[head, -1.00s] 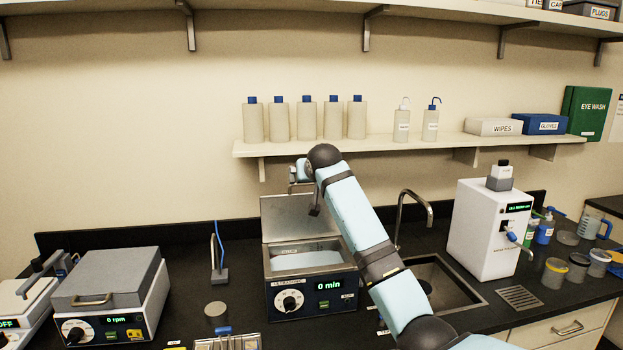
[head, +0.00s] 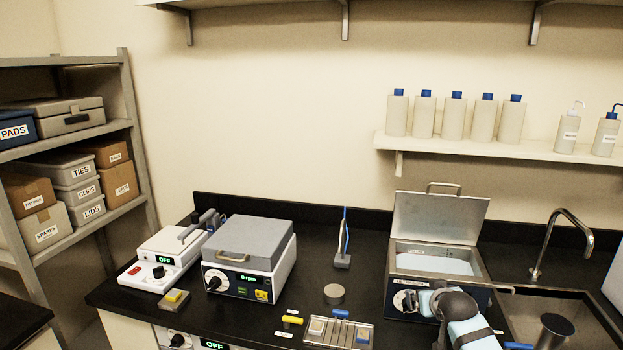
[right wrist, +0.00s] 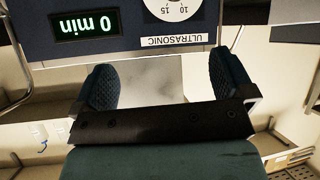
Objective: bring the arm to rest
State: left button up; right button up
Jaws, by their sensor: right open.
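My right arm (head: 460,318) comes in at the bottom right of the head view, folded in front of the ultrasonic bath (head: 392,299) and hiding part of its front panel. In the right wrist view my right gripper (right wrist: 165,82) is open with nothing between its two dark ribbed fingers. The bath's front panel (right wrist: 115,48), with an upside-down "0 min" display and dial, is just beyond the fingertips. The bath's lid (head: 440,218) stands open, with pale liquid inside. My left gripper is in neither view.
A sink with a tap (head: 560,240) lies right of the bath. Left of it are a grey-lidded spinner (head: 250,262), a hotplate-like box (head: 165,255) and a small tray (head: 338,331). A bottle shelf (head: 440,143) is above. Shelving with boxes (head: 130,130) stands at left.

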jog(key=s+a+f+n+y, duration=0.1)
jog(key=s+a+f, duration=0.2)
jog(key=s+f, duration=0.45)
jog(key=s+a+f+y, duration=0.15)
jog(key=s+f, duration=0.35)
jog(key=s, duration=0.6)
jog(key=s+a+f+n, duration=0.1)
jog(key=s+a+f, duration=0.2)
jog(key=s+f, duration=0.45)
jog(key=s+a+y, duration=0.1)
jog(key=s+a, duration=0.1)
jog(key=s, duration=1.3)
jog(key=shift+s+a+g, duration=0.3)
jog(key=shift+s+a, duration=0.05)
jog(key=shift+s, duration=0.05)
